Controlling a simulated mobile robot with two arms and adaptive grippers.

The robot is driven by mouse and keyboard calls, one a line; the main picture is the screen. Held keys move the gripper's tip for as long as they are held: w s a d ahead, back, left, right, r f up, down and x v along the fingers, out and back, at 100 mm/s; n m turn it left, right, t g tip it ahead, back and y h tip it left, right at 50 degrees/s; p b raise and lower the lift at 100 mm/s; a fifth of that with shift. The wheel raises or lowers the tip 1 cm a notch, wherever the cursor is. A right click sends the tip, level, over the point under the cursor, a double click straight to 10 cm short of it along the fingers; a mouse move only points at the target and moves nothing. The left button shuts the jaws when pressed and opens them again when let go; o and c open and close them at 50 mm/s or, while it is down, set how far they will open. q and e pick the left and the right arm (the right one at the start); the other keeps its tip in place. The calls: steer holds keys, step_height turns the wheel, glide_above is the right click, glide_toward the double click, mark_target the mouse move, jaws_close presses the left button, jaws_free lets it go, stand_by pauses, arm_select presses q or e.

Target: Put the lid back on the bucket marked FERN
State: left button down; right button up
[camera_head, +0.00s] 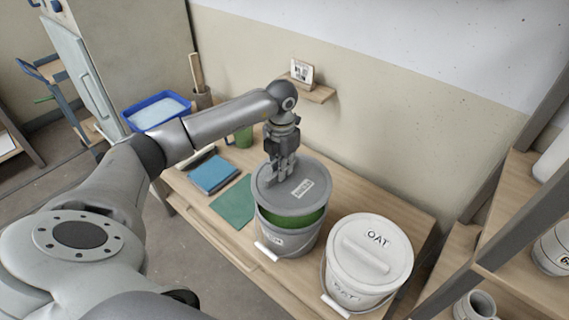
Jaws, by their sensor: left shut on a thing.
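The grey lid (306,199) with a pale label is held by my left gripper (281,178), which is shut on it from above. The lid is over a grey bucket (290,240) and sits tilted or raised, with green glaze showing in the gap along the front right. I cannot tell whether the lid touches the rim at the back. The marking on this bucket is too small to read. A white bucket marked OAT (362,275) stands to the right with its white lid (370,248) on. My right gripper is not in view.
A small wall shelf (318,92) is behind. Wooden shelving (520,245) stands at right.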

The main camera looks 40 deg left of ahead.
arm_select(q)
steer(key=f, duration=0.1)
steer(key=f+b, duration=0.1)
steer(key=f, duration=0.1)
steer(key=shift+w+f+b, duration=0.15)
steer(key=shift+w+b, duration=0.15)
steer(key=shift+w, duration=0.05)
steer(key=shift+s+f+b, duration=0.15)
steer(key=shift+f+b, duration=0.6)
steer(key=shift+f, duration=0.4)
steer(key=shift+r, duration=0.1)
steer(key=shift+f+b, duration=0.85)
stand_by(0.9)
steer(key=c, duration=1.4)
jaws_free()
steer(key=shift+c, duration=0.2)
